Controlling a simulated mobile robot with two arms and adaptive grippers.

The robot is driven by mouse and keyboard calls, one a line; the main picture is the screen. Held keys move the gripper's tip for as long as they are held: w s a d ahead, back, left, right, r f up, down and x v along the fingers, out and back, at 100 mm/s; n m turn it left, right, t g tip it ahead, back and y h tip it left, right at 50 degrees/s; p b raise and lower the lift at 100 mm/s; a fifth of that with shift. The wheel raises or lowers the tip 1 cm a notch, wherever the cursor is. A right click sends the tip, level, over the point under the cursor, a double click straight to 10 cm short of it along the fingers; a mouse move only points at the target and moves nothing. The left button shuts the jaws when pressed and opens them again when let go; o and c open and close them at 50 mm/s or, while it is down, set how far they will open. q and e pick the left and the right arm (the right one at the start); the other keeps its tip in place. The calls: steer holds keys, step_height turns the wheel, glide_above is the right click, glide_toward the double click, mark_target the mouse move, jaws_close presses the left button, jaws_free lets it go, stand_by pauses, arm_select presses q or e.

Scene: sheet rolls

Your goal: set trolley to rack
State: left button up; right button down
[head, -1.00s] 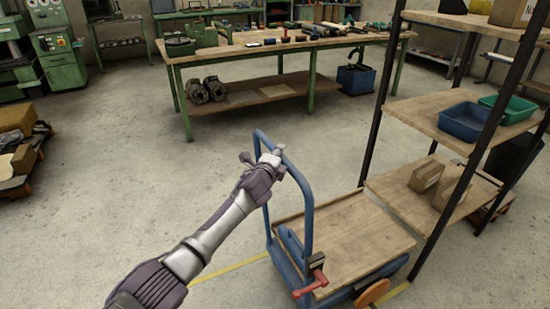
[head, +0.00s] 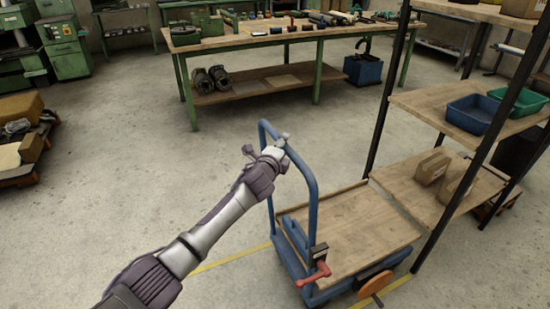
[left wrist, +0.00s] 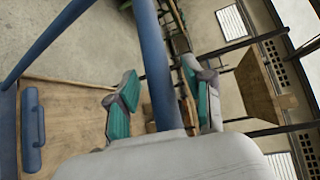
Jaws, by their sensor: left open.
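The blue trolley (head: 309,190) has a wooden deck (head: 350,235) and a tall hooped push handle. It stands at the near left of the rack (head: 418,185), its deck close to the rack's lowest shelf; I cannot tell whether they touch. My left gripper (head: 281,146) is at the upper part of the handle. In the left wrist view the gripper (left wrist: 160,103) is open, its teal-padded fingers apart on either side of the blue handle bar (left wrist: 152,60). A red lever (head: 314,276) and an orange wheel (head: 376,284) sit at the trolley's near end. My right gripper is not in view.
A green workbench (head: 280,42) with tools stands behind. A loaded pallet (head: 22,175) is at left. The floor between is clear.

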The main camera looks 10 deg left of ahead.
arm_select(q)
steer(key=v, duration=1)
steer(key=shift+d, duration=0.1)
steer(key=s+a+f+n+g+y+p, duration=0.1)
steer(key=s+a+f+n+g, duration=0.15)
steer(key=f, duration=0.75)
steer(key=s+a+f+n+g+y+p, duration=0.1)
steer(key=s+a+f+n, duration=0.15)
steer(key=f, duration=0.75)
steer(key=s+a+f+n+g+y+p, duration=0.1)
steer(key=s+a+f+n+g, duration=0.15)
steer(key=s+f, duration=0.6)
steer(key=s+a+f+n+g+p, duration=0.15)
steer(key=s+a+f+n, duration=0.35)
steer(key=f, duration=0.6)
steer(key=s+a+f+n+g, duration=0.1)
steer(key=s+f, duration=0.4)
steer(key=s, duration=0.9)
steer(key=s+f+n+g+p, duration=0.1)
steer(key=s+f+n+g, duration=0.3)
steer(key=s, duration=1)
steer(key=s+a+f+n+g, duration=0.1)
steer(key=s+f, duration=0.5)
steer(key=s, duration=0.8)
steer(key=shift+s+a+n+g+y+p, duration=0.3)
steer(key=shift+s+a+n+g+p, duration=0.05)
steer(key=shift+n+g, duration=0.35)
